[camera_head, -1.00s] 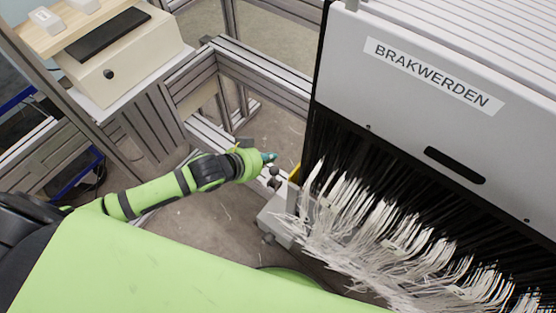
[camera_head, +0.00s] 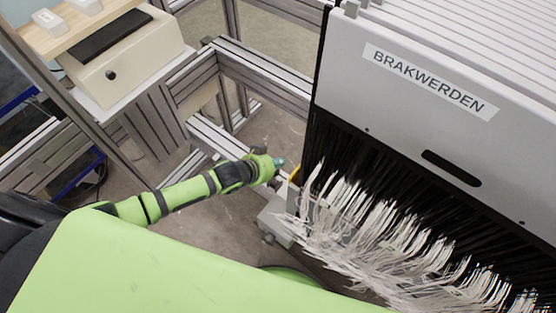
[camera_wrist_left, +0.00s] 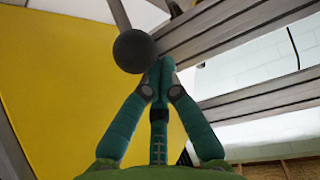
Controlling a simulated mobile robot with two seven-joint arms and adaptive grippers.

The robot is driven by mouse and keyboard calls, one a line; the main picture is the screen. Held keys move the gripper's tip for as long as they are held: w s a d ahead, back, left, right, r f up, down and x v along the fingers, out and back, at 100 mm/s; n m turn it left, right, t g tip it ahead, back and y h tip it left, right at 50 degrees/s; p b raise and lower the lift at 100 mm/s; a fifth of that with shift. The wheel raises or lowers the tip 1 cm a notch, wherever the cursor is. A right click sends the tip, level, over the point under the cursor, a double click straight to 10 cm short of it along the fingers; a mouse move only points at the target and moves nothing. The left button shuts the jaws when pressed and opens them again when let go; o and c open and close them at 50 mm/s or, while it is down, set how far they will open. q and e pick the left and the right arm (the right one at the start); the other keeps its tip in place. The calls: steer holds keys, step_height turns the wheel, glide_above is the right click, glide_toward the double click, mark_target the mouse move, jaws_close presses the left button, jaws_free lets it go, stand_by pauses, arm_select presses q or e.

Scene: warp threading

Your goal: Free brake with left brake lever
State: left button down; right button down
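The brake lever shows in the left wrist view as a thin grey rod ending in a round black knob (camera_wrist_left: 135,51). My left gripper (camera_wrist_left: 163,66) has its teal fingers together, with the tips just right of the knob. The knob seems to be beside the fingertips, not between them; I cannot tell whether they touch. In the head view my left gripper (camera_head: 280,162) is at the left lower corner of the grey machine (camera_head: 400,95), and the knob is not clearly visible there. My right gripper is not in view.
A yellow panel (camera_wrist_left: 60,80) fills the left of the wrist view. White threads (camera_head: 365,230) hang from the machine right of my gripper. Metal frame rails (camera_head: 262,75) run behind it. A beige box (camera_head: 125,60) stands at the upper left.

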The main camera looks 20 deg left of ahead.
arm_select(q)
steer(key=shift+f, duration=0.1)
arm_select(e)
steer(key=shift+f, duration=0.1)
